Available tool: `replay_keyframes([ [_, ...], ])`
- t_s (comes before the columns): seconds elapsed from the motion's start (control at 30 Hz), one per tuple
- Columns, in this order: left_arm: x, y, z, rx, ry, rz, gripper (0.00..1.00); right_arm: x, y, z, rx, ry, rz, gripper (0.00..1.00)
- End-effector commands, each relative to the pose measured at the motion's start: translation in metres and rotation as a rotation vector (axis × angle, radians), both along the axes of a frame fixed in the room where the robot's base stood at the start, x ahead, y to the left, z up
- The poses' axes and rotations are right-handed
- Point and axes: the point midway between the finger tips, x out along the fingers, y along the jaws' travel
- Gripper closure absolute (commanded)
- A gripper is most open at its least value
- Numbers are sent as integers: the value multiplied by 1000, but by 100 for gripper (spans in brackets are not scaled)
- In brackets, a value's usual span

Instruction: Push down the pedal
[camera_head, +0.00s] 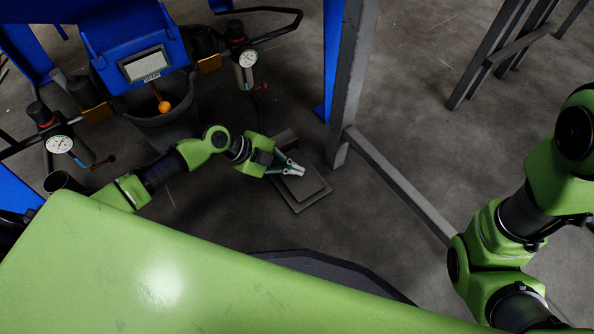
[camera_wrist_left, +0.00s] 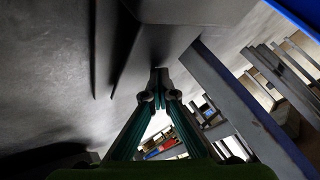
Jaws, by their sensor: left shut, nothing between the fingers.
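The pedal (camera_head: 312,192) is a dark grey, flat rectangular plate on the floor, near the centre of the head view. My left gripper (camera_head: 298,170) reaches in from the left and is over the pedal's upper part, seen from above. In the left wrist view the fingers (camera_wrist_left: 158,78) are shut together with nothing between them. A dark flat surface with a raised edge lies just ahead of the tips there. I cannot tell whether the fingertips touch the pedal. My right arm shows at the right of the head view, but its gripper is outside the frame.
A grey metal post (camera_head: 352,75) stands right beside the pedal, with a low grey beam (camera_head: 400,187) running from it. The blue machine (camera_head: 130,40) with a dark bucket (camera_head: 160,120) and gauges (camera_head: 59,144) stands at the upper left. Open floor lies beyond the beam.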

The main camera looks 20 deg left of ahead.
Motion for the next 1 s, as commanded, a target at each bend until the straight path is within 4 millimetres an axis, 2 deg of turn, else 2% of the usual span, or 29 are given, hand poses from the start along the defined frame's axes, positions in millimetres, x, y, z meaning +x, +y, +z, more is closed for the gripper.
replay_keyframes([
  [0.03,-1,2,-6,7,5,1,100,0,0,-2,0,0,0,60],
  [0.13,-2,2,-8,8,6,1,100,0,0,-3,0,0,0,60],
  [0.5,-3,3,-8,10,8,0,100,0,0,-2,0,-1,0,60],
  [1.0,-4,2,19,8,7,-1,100,0,0,18,0,-1,0,60],
])
